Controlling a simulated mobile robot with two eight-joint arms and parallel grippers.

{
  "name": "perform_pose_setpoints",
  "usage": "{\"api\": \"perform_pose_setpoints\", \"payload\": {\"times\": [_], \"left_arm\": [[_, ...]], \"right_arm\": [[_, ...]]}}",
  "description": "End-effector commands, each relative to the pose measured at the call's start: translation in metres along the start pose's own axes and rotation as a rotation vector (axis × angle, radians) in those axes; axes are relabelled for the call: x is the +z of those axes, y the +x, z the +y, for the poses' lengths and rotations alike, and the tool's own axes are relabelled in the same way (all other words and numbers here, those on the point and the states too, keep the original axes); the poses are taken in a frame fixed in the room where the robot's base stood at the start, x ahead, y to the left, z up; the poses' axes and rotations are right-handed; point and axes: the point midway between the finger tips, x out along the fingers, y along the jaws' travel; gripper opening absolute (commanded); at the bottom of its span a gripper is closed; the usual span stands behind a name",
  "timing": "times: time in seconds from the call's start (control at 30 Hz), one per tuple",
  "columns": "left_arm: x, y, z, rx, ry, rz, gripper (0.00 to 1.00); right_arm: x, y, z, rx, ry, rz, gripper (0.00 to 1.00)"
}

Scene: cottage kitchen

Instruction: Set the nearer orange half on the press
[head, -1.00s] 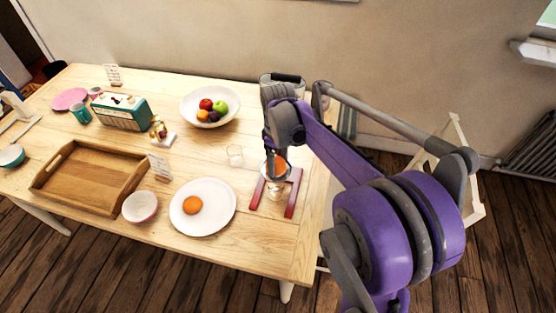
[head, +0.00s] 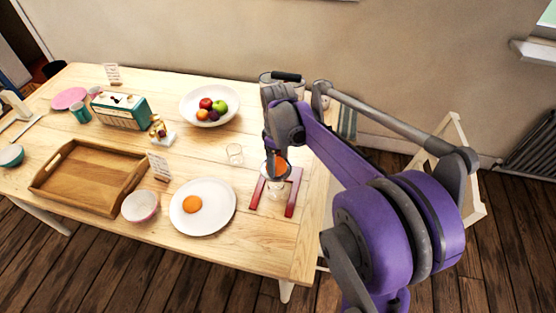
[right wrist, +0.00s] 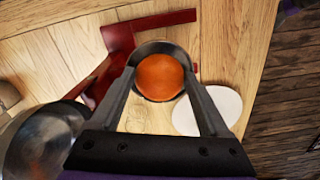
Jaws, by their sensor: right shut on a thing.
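My right gripper (head: 277,152) is shut on an orange half (head: 281,164), held at the press's round metal cup (head: 275,175). In the right wrist view the orange half (right wrist: 160,77) sits between both fingertips, and the dark cup rim (right wrist: 165,47) shows around it. I cannot tell whether it touches the cup. The press has a red base (head: 291,203), with a clear glass (head: 274,190) below the cup. Another orange half (head: 192,204) lies on the white plate (head: 218,218) to the left. My left gripper is not in view.
A fruit bowl (head: 187,112), a wooden tray (head: 80,182), a pink-white bowl (head: 140,206) and a teal radio (head: 121,112) are on the table. The table's right edge is close to the press.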

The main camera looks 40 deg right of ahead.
Motion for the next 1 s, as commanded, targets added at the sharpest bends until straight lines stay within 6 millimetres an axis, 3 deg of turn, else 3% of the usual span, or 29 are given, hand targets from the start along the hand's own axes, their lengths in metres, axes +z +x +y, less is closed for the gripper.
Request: {"api": "perform_pose_setpoints", "payload": {"times": [0.17,0.2,0.27,0.63,1.0], "left_arm": [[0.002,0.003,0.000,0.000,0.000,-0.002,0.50],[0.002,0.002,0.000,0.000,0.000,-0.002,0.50],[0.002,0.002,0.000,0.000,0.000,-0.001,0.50],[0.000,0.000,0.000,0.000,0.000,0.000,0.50],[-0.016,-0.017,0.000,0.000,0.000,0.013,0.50]], "right_arm": [[0.000,0.004,0.000,0.000,0.000,0.000,0.57],[0.000,0.004,0.000,0.000,0.000,0.000,0.85],[0.000,0.004,0.000,0.000,0.000,0.000,0.92],[0.000,0.001,0.000,0.000,0.000,0.001,0.92],[-0.001,-0.029,0.000,0.001,0.000,0.002,0.92]]}}
